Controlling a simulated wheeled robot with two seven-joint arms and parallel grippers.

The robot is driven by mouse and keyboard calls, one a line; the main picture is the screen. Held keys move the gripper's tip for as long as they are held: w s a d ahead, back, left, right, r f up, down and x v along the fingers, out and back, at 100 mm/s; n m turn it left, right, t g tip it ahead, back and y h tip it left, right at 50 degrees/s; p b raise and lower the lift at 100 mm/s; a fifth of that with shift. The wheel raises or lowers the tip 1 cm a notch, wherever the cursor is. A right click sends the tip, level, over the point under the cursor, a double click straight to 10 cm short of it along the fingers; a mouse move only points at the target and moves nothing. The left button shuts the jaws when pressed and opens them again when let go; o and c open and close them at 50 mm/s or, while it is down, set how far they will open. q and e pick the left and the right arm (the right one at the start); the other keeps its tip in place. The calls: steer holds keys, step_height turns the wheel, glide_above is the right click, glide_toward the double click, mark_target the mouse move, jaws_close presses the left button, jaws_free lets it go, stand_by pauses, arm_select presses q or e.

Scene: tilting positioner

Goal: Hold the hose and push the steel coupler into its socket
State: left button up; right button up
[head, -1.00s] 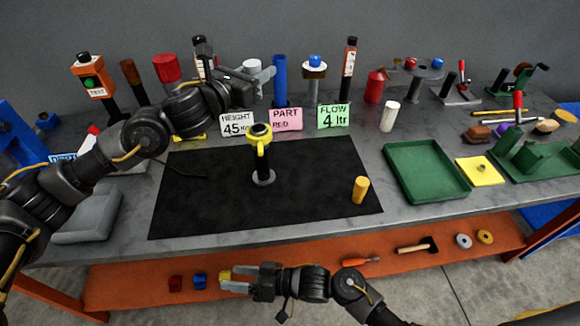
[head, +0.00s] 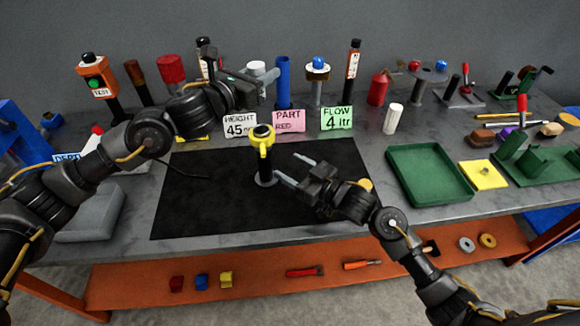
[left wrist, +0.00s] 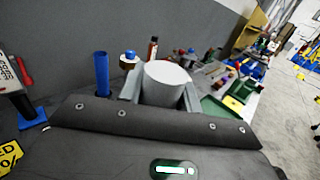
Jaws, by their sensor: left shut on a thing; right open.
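My left gripper (head: 264,82) is shut on a pale grey cylinder (head: 256,69), held high above the back of the bench; it may be the steel coupler. In the left wrist view this cylinder (left wrist: 166,84) stands between the jaws. A black post with a yellow collar and round base (head: 264,156) stands upright on the black mat (head: 215,210); it may hold the socket. My right gripper (head: 291,168) is open and empty, its fingers pointing left close to the post; I cannot tell if they touch it. A thin dark line on the mat (head: 190,173) may be the hose.
A yellow cylinder (head: 365,184) is mostly hidden behind my right arm. Three sign cards, including a green one (head: 336,118), and a blue post (head: 283,82) stand behind the mat. A green tray (head: 397,158) lies to the right. The mat's left part is mostly clear.

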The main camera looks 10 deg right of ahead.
mark_target(259, 150)
steer(key=x, duration=1.2)
steer(key=shift+c, duration=0.3)
